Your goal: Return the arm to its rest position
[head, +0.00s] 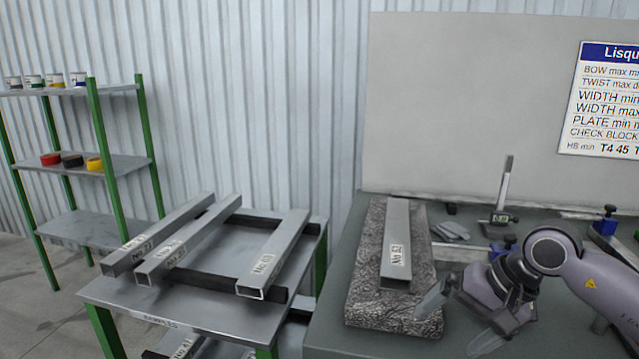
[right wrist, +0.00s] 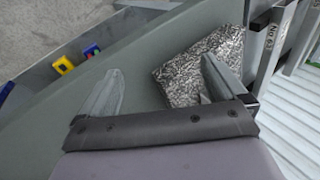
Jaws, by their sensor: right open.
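My right arm (head: 600,288) comes in from the right over the grey bench. My right gripper (head: 458,322) is open and empty, its fingers apart at the front right corner of the speckled stone block (head: 368,300). A grey square steel tube (head: 397,240) with a white label lies on top of that block, apart from the fingers. In the right wrist view my gripper (right wrist: 161,68) shows two spread fingers with nothing between them but the bench and part of the stone block (right wrist: 182,85). My left gripper is not in view.
A side table (head: 215,295) at the left carries 3 more square tubes on dark bars. A height gauge (head: 500,200) and blue-knobbed clamps (head: 503,245) stand behind my right gripper. A notice (head: 605,105) hangs on the back panel. A green-posted shelf (head: 95,165) stands far left.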

